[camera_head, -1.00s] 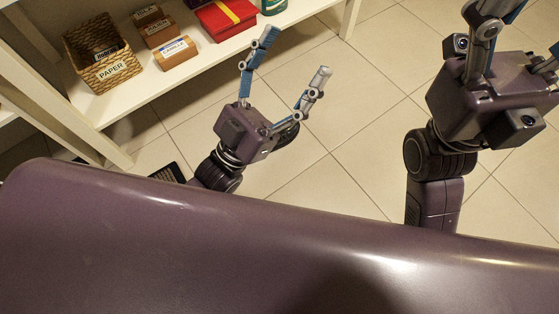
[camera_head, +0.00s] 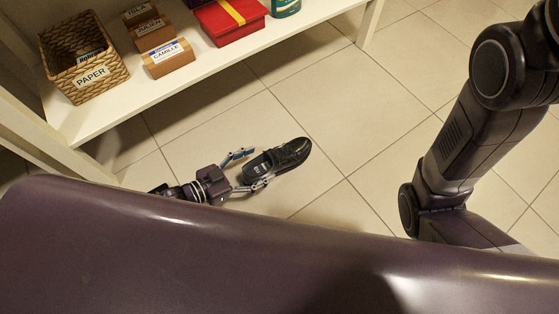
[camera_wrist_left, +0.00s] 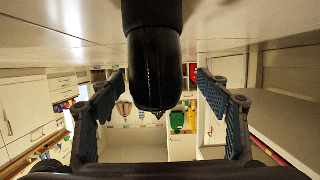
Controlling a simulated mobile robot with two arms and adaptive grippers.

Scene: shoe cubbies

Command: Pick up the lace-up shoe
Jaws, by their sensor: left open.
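The black shoe (camera_head: 282,156) lies on the tiled floor in front of the shelf. Its laces are too small to make out. My left gripper (camera_head: 259,167) is open low at the floor, with one finger on each side of the shoe's near end. In the left wrist view the dark rounded end of the shoe (camera_wrist_left: 155,65) hangs from the top of the picture between the two spread fingers (camera_wrist_left: 160,80), with a gap to each. My right gripper is out of view; only my right arm shows in the head view.
A white shelf (camera_head: 110,118) stands at the back left. It holds a wicker basket (camera_head: 98,78) labelled PAPER, small brown boxes (camera_head: 168,57), a red box (camera_head: 229,22) with a yellow ribbon and a green can (camera_head: 285,8). The floor right of the shoe is clear.

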